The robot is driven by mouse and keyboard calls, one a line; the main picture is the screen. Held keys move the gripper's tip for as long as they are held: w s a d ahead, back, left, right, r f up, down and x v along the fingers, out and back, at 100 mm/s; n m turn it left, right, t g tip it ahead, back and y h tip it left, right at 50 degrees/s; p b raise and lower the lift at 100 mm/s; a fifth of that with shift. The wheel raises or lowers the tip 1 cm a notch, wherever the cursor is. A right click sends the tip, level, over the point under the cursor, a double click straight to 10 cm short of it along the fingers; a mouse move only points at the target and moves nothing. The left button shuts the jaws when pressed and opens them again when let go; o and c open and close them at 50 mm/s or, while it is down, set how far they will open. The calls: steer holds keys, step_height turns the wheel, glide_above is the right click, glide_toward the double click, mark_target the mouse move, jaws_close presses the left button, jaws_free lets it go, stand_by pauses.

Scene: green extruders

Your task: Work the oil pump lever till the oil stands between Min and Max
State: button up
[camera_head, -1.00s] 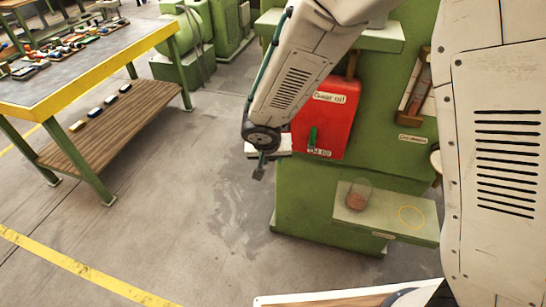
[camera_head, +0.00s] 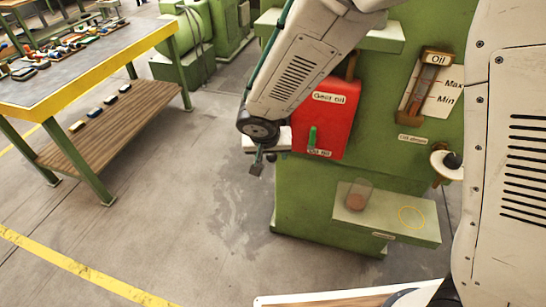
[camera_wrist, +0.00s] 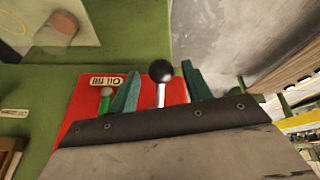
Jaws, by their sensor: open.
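The pump lever, a black ball knob on a pale stem (camera_wrist: 160,72), shows in the wrist view between the two green fingers of my gripper (camera_wrist: 160,88). The fingers stand apart with a gap on each side of the knob. In the head view my gripper (camera_head: 259,163) is at the left of the red gear oil tank (camera_head: 330,120), and my arm hides the lever. The green oil fill tap (camera_head: 312,137) is on the tank's front. The oil gauge (camera_head: 425,85), with Max and Min marks, is at the right. Its oil level is too small to tell.
A green shelf (camera_head: 375,228) with a glass of brown liquid (camera_head: 358,195) juts out below. A white round piece with a dark knob (camera_head: 447,161) is near the oil drain label (camera_head: 413,138). A yellow-edged workbench (camera_head: 100,75) stands left; the floor between is clear.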

steer(key=v, duration=0.4)
steer(key=shift+s+r, duration=0.15)
steer(key=shift+r, duration=0.15)
stand_by(0.9)
